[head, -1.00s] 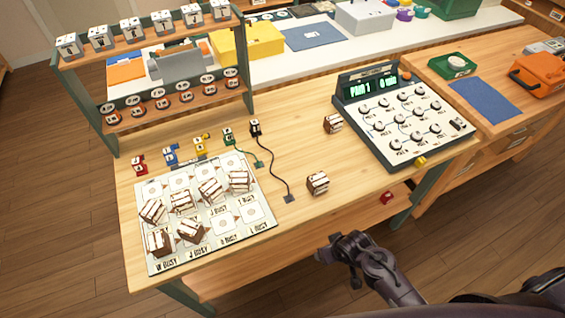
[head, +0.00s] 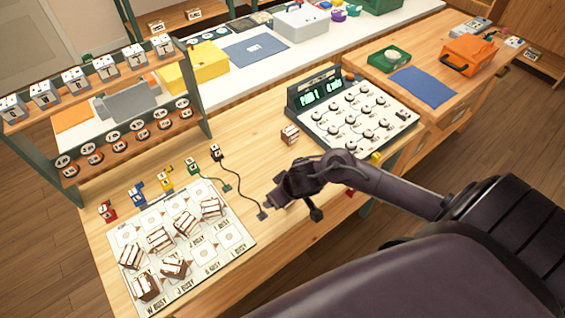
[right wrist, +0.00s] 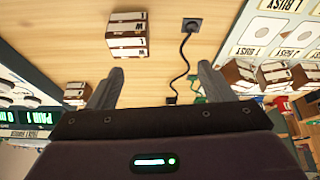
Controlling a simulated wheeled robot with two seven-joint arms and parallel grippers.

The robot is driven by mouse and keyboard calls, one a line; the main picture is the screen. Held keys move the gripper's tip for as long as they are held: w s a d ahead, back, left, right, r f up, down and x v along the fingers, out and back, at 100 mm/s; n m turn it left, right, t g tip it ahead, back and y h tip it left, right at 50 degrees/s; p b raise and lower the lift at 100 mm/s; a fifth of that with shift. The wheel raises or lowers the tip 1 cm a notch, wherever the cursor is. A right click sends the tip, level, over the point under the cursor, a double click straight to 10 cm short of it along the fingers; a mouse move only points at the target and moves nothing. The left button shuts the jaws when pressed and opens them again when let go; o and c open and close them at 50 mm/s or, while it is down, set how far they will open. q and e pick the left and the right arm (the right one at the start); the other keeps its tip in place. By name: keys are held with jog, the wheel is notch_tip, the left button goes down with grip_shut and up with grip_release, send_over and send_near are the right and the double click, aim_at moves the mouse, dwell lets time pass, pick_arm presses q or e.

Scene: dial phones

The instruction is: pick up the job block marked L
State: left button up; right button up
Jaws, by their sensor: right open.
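My right gripper (head: 278,196) reaches in from the right over the table, between the board and the console. In the right wrist view its two fingers (right wrist: 160,88) are spread with nothing between them. A brown-and-white block (right wrist: 128,36) lies on the wood just beyond the fingertips, apart from them; its small letters are not surely readable. In the head view my arm hides this block. Another similar block (head: 290,134) stands left of the console, and shows beside a finger in the right wrist view (right wrist: 76,95). I cannot tell which block bears the L. My left gripper is out of view.
A white board (head: 232,262) with several similar blocks lies at the left. A green console (head: 360,118) with dials stands at the right. A black cable (head: 238,187) runs across the wood between them. A shelf rack (head: 100,75) stands at the back left.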

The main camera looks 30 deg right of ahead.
jog(key=d, duration=0.2)
jog(key=d+g, duration=0.1)
jog(key=shift+w+d+f+m, duration=0.35)
jog(key=shift+w+m, duration=0.05)
jog(key=x, duration=0.7)
jog(key=shift+s+d+f, duration=0.2)
jog(key=shift+d, duration=0.1)
jog(key=c, duration=1.1)
jog(key=shift+r, duration=0.1)
